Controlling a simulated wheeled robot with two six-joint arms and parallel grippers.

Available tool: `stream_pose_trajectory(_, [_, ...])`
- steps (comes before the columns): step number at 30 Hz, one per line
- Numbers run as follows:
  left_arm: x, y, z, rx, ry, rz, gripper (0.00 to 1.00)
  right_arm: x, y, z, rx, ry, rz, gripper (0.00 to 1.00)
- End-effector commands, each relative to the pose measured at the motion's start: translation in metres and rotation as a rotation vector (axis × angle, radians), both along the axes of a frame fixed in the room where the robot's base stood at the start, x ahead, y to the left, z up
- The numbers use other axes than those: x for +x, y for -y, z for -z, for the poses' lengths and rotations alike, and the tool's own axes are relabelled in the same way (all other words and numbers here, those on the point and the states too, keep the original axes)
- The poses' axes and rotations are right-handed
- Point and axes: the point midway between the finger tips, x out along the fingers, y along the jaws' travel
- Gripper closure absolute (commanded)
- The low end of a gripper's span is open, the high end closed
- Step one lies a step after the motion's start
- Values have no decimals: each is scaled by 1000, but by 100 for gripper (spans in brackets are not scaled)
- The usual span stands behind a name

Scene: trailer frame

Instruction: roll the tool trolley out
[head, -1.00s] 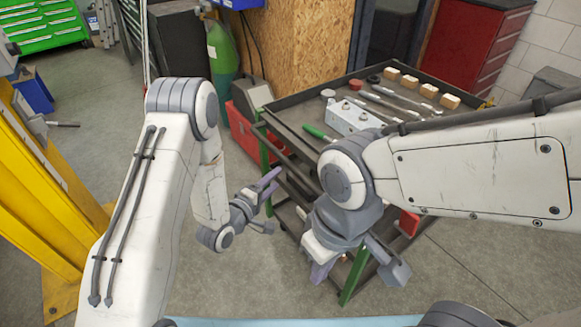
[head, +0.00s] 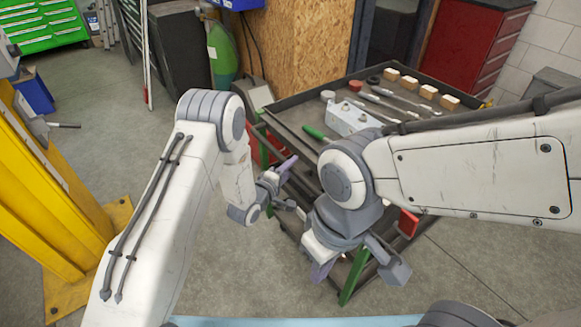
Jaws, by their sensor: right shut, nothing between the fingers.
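The tool trolley (head: 283,118) stands right of centre, a dark open-topped cart with green corner posts (head: 354,276) and lower shelves. My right forearm hides part of its top and near side. My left gripper (head: 290,165) is beside the trolley's near left side, close to its lower shelves; whether it touches is unclear, and its jaw gap is too small to judge. My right gripper (head: 321,271) is shut and empty, pointing down in front of the trolley's near corner post.
Wooden blocks (head: 428,91), wrenches, a grey box (head: 350,118) and a green-handled tool lie on the trolley top. A yellow post (head: 40,205) stands left. A red cabinet (head: 470,45) and a wood panel (head: 308,45) are behind.

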Motion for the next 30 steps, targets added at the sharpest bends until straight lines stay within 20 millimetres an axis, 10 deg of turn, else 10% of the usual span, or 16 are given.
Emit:
stream_pose_trajectory(3, [0, 0, 0, 0, 0, 0, 100, 0, 0, 0, 0, 0, 0, 100])
stream_pose_trajectory(30, [-1, 0, 0, 1, -1, 0, 100, 0, 0, 0, 0, 0, 0, 100])
